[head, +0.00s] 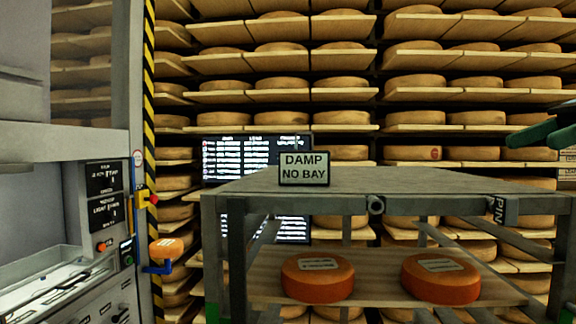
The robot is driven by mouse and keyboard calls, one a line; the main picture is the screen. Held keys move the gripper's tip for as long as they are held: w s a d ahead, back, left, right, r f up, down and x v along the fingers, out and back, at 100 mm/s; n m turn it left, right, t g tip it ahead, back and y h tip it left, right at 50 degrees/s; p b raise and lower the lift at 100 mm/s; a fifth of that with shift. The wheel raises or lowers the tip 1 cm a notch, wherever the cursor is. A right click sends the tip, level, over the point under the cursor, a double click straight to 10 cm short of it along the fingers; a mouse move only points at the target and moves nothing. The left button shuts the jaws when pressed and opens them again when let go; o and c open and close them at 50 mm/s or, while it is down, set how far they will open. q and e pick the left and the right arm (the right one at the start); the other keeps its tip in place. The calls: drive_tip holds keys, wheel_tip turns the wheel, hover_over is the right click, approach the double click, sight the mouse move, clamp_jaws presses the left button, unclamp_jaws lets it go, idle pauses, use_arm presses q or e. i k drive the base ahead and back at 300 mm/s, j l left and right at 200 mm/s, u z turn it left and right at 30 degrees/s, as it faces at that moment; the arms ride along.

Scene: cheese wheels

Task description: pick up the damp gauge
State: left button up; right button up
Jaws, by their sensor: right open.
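A small dark-framed panel with a pale face reading "DAMP NO BAY" (304,169) stands upright on the grey top of a metal rack (400,183), near its left front edge. It is the only thing marked damp, and I take it as the damp gauge. A thin upright line shows just above it. My right gripper (535,138) shows only in part at the right edge, with dark green fingers. It is open and well to the right of the panel, apart from it. My left gripper is out of view.
Two orange cheese wheels (318,278) (440,279) lie on the rack's lower shelf (378,289). A dark text screen (222,160) stands behind the rack. Cheese shelves (330,92) fill the back. A grey machine (60,145) stands at left. The rack top around the panel is clear.

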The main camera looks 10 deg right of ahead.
sight(312, 167)
drive_tip(key=i+j, duration=0.8)
drive_tip(key=i, duration=0.2)
